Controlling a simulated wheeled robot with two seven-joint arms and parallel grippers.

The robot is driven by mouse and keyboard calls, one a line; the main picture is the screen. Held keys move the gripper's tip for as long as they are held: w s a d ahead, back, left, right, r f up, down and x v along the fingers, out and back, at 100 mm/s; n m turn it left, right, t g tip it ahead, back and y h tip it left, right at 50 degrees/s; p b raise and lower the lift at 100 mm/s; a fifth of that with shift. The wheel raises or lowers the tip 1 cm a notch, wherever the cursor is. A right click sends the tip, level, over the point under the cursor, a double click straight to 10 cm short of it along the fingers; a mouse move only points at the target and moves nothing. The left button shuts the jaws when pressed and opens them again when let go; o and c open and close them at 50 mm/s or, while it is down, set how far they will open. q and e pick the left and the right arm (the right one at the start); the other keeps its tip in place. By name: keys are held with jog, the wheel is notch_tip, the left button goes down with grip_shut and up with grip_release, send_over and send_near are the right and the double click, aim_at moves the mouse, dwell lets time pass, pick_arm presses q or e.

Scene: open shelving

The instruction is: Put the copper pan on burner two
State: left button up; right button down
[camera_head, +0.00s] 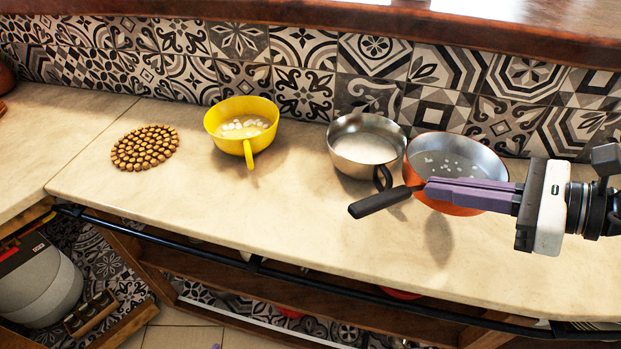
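The copper pan (455,209) is at the right of the counter, in front of the tiled wall. It has an orange outside, a grey inside with small white bits, and a dark handle (380,202) pointing left and toward me. My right gripper (428,189) comes in from the right, with its purple fingers across the pan's near side and the tips at the root of the handle. The fingers lie close together; whether they grip the handle is unclear. A dark shadow lies on the counter below the pan. My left gripper is out of view. No burner shows.
A silver pan (362,148) stands close to the copper pan's left. A yellow pan (228,144) with white bits stands further left, beside a round brown trivet (145,147). The counter front (250,205) is clear. A dark rail (180,240) runs along its edge, above open shelves.

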jog(key=shift+t+h, duration=0.3)
jog(key=shift+t, duration=0.2)
jog(key=w+b, duration=0.1)
jog(key=w+d+b, duration=0.1)
jog(key=w+f+b, duration=0.1)
jog(key=shift+w+d+f+b, duration=0.1)
jog(key=shift+w+d+b, duration=0.1)
jog(key=shift+d+b, duration=0.2)
jog(key=shift+w+d+r, duration=0.2)
jog(key=shift+r, duration=0.05)
send_over(426, 230)
notch_tip(426, 230, down, 10)
jog(key=shift+f+b, duration=0.2)
jog(key=shift+b, duration=0.2)
jog(key=c, duration=2)
grip_release()
